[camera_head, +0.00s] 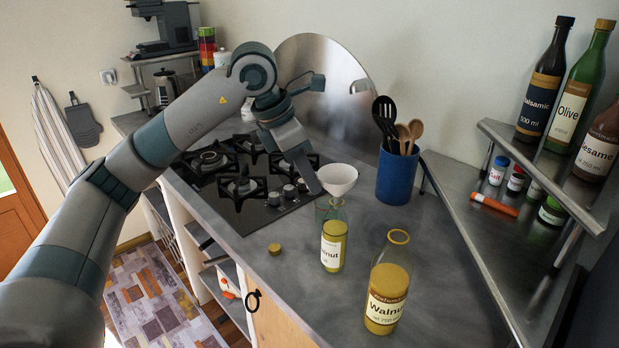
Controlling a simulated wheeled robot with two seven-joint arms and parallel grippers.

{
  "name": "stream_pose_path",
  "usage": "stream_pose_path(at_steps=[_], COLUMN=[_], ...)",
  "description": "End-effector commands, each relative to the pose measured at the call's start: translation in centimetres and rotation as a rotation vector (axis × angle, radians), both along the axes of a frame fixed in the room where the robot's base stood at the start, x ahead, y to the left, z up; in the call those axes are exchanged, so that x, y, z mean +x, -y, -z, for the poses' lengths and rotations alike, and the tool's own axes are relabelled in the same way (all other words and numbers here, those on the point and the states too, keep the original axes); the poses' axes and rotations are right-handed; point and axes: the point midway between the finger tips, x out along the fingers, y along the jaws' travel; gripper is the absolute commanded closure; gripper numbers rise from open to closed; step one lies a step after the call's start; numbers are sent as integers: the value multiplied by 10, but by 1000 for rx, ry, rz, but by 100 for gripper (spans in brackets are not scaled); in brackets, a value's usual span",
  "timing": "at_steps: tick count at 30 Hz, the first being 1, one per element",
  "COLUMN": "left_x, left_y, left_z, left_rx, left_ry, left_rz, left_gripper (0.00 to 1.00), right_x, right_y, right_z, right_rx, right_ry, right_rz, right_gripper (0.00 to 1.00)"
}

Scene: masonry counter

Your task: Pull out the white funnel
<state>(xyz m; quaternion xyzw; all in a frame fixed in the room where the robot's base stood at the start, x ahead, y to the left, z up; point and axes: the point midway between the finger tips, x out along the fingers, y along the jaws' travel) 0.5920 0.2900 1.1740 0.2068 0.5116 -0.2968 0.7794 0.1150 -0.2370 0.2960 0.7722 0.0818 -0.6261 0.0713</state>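The white funnel (338,177) is near the middle of the picture, wide end up, above the mouth of a glass bottle (333,245) labelled walnut. Its stem is hard to make out against the glass. My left gripper (314,188) reaches down from above left, with its fingers close to the funnel's left side. I cannot tell whether they touch the funnel or how far apart they are. My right gripper is not in view.
An open walnut bottle (387,295) stands in front to the right, and a cork (274,249) lies to the left. A blue utensil pot (397,175) stands behind. A gas hob (240,180) is at left, and a metal shelf (545,165) with bottles at right.

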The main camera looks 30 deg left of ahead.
Motion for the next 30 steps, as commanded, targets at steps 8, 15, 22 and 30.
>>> stream_pose_path(at_steps=[8, 15, 22, 30], left_x=[0, 0, 0, 0], left_y=[0, 0, 0, 0], left_z=[0, -4, -9, -15], left_rx=[0, -1, -1, -1], left_ry=[0, 1, 1, 1], left_rz=[0, 0, 0, 0], left_gripper=[100, 100, 100, 100], right_x=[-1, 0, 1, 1], right_y=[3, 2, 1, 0], right_z=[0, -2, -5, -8], right_rx=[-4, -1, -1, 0], right_ry=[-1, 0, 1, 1], right_rz=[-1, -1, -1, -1], right_gripper=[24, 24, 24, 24])
